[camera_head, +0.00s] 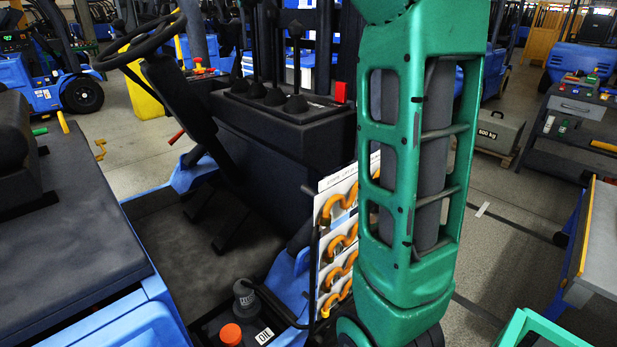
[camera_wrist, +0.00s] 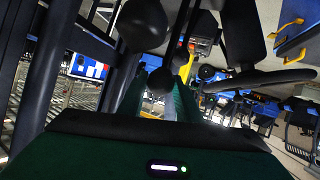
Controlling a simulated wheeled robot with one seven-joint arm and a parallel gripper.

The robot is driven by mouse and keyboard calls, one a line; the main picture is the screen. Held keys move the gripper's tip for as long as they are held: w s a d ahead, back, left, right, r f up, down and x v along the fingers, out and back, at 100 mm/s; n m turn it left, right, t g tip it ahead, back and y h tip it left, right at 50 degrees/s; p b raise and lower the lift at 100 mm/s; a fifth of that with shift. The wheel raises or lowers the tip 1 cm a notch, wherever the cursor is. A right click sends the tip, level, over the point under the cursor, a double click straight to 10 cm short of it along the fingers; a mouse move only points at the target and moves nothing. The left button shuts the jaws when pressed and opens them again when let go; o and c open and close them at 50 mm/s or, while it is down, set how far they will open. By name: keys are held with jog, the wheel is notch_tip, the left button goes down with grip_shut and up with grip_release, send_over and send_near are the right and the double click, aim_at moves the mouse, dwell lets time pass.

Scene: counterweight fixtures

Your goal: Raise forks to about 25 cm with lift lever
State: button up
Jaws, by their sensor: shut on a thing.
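The forklift's lever console (camera_head: 290,125) stands in the middle of the head view, with several dark levers (camera_head: 296,60) rising from rubber boots. In the wrist view my gripper (camera_wrist: 162,92) is shut on a dark lever knob (camera_wrist: 160,80) between its green fingers. I cannot tell from labels which lever I hold. The forks are not visible, so their height cannot be read.
The steering wheel (camera_head: 140,45) is left of the console, and a red switch (camera_head: 341,92) sits at its right. A rack of orange hooks (camera_head: 338,240) stands beside my green arm. A 500 kg weight (camera_head: 498,130) and a workbench (camera_head: 585,105) are at right.

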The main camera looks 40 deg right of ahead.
dwell(0.4)
jog(key=shift+s+a+f, duration=0.1)
jog(key=shift+a+f, duration=0.05)
jog(key=shift+a, duration=1.05)
jog(key=shift+a+f, duration=0.1)
jog(key=shift+a, duration=1.05)
jog(key=shift+r, duration=0.1)
jog(key=shift+d+r, duration=0.1)
jog(key=shift+d, duration=0.65)
dwell(1.1)
